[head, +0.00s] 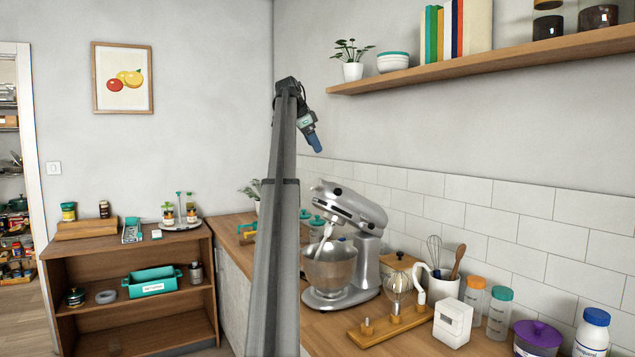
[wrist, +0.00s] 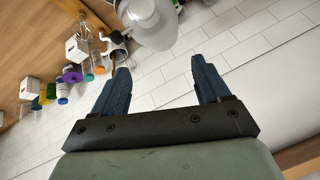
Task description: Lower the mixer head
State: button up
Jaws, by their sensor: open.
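The silver stand mixer (head: 355,240) stands on the wooden counter with its head (head: 350,206) tilted up. Its metal bowl (head: 330,264) sits under the head, and a whisk-like tool hangs at the bowl. My gripper (head: 315,142) is in the air above the mixer, apart from it, pointing down. In the wrist view my gripper (wrist: 163,82) is open, with two blue fingers and nothing between them. Part of the mixer (wrist: 150,20) shows beyond the fingertips at the top of that view. My own arm hides part of the counter to the left of the mixer.
A wooden stand with a whisk (head: 390,322), a white timer (head: 452,322), a utensil mug (head: 442,286) and several jars crowd the counter right of the mixer. A wall shelf (head: 490,60) juts out at upper right. The air between gripper and mixer looks clear.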

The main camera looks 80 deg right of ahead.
aim_at(317, 180)
jog(key=shift+n+t+y, duration=0.6)
jog(key=shift+n+y, duration=0.1)
jog(key=shift+n, duration=0.2)
jog(key=x, duration=0.4)
jog(key=w+a+x, duration=0.1)
jog(key=x, duration=0.4)
jog(key=a+f+x, duration=0.1)
jog(key=x, duration=0.4)
jog(key=shift+w+d+f, duration=0.1)
jog(key=shift+w+f, duration=0.05)
jog(key=shift+w, duration=0.2)
